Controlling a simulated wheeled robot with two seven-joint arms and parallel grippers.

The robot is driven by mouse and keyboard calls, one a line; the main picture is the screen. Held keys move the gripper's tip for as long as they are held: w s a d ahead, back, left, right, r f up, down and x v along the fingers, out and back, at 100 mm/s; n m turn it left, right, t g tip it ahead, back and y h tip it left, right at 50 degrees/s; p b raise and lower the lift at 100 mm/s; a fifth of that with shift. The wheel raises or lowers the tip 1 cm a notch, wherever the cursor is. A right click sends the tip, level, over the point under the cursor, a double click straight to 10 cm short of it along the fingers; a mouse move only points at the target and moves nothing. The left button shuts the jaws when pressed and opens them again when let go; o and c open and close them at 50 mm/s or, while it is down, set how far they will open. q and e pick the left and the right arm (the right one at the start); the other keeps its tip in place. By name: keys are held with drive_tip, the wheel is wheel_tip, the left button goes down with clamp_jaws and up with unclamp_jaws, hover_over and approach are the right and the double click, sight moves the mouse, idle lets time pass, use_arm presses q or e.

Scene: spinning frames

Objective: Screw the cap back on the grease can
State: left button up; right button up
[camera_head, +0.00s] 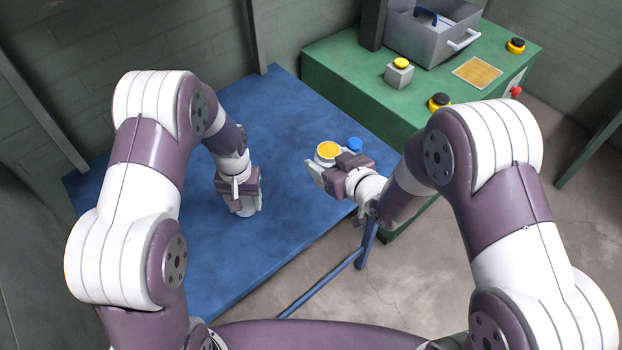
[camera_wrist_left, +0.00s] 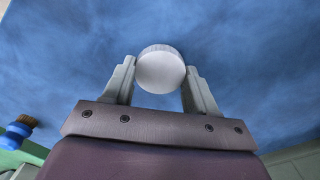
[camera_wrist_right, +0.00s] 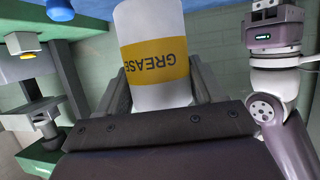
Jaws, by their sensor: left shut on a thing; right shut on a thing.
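The grease can (camera_wrist_right: 155,55) is white with a yellow band reading GREASE, and my right gripper (camera_wrist_right: 160,95) is shut around its body. In the head view the can (camera_head: 328,152) shows a yellow round top with a white rim and no cap on it; my right gripper (camera_head: 328,172) holds it at the table's right side. My left gripper (camera_wrist_left: 160,85) is shut on a round white cap (camera_wrist_left: 160,70), seen face-on between its fingers above the blue table. In the head view my left gripper (camera_head: 246,208) is left of the can and apart from it; the cap is hard to make out there.
The blue table (camera_head: 200,270) is mostly clear. A blue brush with brown bristles (camera_wrist_left: 15,132) is near the can; its blue part shows in the head view (camera_head: 354,144). A green bench (camera_head: 335,65) at the back right carries a grey bin (camera_head: 430,45) and yellow-topped buttons (camera_head: 400,65).

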use_arm(q)
drive_tip(key=shift+w+d, duration=0.2)
drive_tip(key=shift+d, duration=0.1)
use_arm(e)
drive_tip(key=shift+w+d+r, duration=0.1)
drive_tip(key=shift+w+r, duration=0.15)
drive_tip(key=shift+w, duration=0.25)
drive_tip(key=shift+s, duration=0.1)
use_arm(q)
drive_tip(key=shift+s+a+r, duration=0.1)
drive_tip(key=shift+s+r, duration=0.05)
drive_tip(key=shift+s, duration=0.1)
use_arm(e)
drive_tip(key=shift+s, duration=0.2)
use_arm(q)
drive_tip(key=shift+w, duration=0.1)
use_arm(e)
drive_tip(key=shift+w+a+f, duration=0.2)
drive_tip(key=shift+a, duration=0.15)
use_arm(q)
drive_tip(key=shift+r+p, duration=0.25)
drive_tip(key=shift+p, duration=0.05)
use_arm(e)
hover_over(285, 187)
wheel_tip(285, 187, down, 7)
drive_tip(key=shift+r, duration=0.2)
